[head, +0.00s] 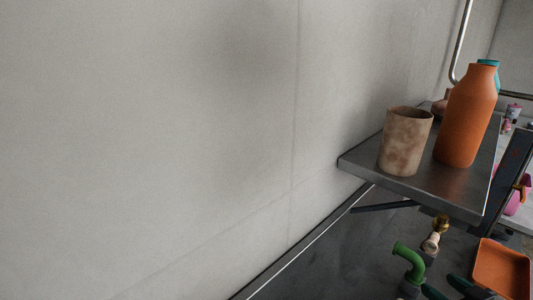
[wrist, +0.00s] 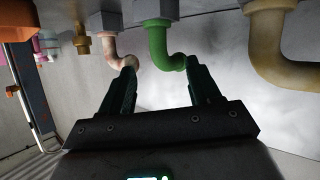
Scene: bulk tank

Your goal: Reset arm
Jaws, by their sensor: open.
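My gripper (wrist: 160,66) shows in the wrist view with its two dark green fingers spread apart and nothing held between them. A curved green spout (wrist: 158,40) lies beyond the gap between the fingertips; whether a finger touches it I cannot tell. In the head view the tips of my gripper (head: 449,288) show at the bottom right edge, just right of the green spout (head: 407,256). The rest of my arm is out of that view.
A metal shelf (head: 450,197) at right holds a mottled cup (head: 405,143) and an orange bottle (head: 467,115). An orange tray (head: 502,268) sits below it. The wrist view shows a pinkish pipe (wrist: 118,52) and a tan pipe (wrist: 265,45). Bare wall fills the left.

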